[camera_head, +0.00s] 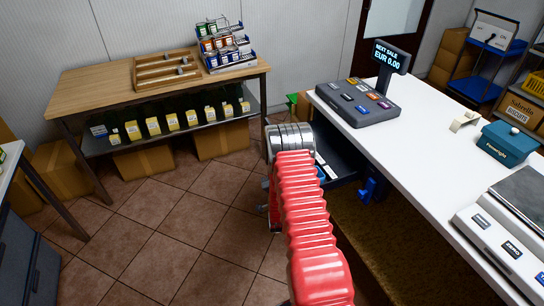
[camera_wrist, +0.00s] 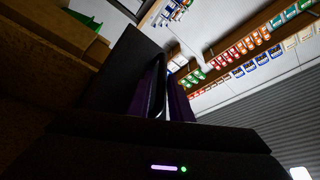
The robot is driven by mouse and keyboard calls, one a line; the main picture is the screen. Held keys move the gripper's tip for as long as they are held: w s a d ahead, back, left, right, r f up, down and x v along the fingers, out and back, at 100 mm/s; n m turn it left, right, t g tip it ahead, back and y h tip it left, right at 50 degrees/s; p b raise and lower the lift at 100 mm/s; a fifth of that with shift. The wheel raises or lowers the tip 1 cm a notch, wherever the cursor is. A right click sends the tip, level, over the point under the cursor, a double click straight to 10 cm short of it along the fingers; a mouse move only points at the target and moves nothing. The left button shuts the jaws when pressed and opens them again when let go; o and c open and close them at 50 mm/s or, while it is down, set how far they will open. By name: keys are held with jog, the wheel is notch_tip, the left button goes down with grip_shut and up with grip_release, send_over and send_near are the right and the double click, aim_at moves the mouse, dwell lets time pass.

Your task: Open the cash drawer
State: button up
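The cash drawer (camera_head: 345,166) is a dark drawer under the white counter, below the till. It stands pulled out to the left, and part of its inside with light slips shows; my arm hides the rest. In the wrist view a dark panel (camera_wrist: 118,72), which looks like the drawer front, stands close ahead with a metal bar handle (camera_wrist: 161,78). My gripper (camera_wrist: 164,103) has its dark purple fingers on either side of the bar, and they look closed on it. In the head view my red arm hides the gripper. The wrist view is very dark there.
The till (camera_head: 358,101) with its display (camera_head: 390,56) stands on the white counter (camera_head: 420,145). A blue object (camera_head: 370,190) sits under the counter beside the drawer. A wooden table (camera_head: 110,83) stands at the back left. The tiled floor (camera_head: 165,225) left of my arm is clear.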

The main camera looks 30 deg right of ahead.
jog(key=v, duration=1)
dwell(0.3)
jog(key=s+a+f+n+g+y, duration=0.15)
jog(key=f+g, duration=0.25)
jog(key=f, duration=0.4)
jog(key=s+a+f+n+g+y, duration=0.1)
jog(key=s+f+n+g+y, duration=0.2)
jog(key=f, duration=0.5)
jog(key=s+a+r+n+g+y, duration=0.1)
jog(key=s+a+r+n, duration=0.3)
jog(key=r, duration=1.2)
jog(key=s+a+r+n+g+y, duration=0.2)
jog(key=s+a+r, duration=0.8)
jog(key=r, duration=0.6)
jog(key=s+a+r+n+g+y, duration=0.1)
jog(key=s+a+r+n, duration=0.5)
jog(key=r, duration=1)
jog(key=shift+s+a+r+g, duration=0.35)
jog(key=shift+s+a+g, duration=0.45)
jog(key=shift+s, duration=0.9)
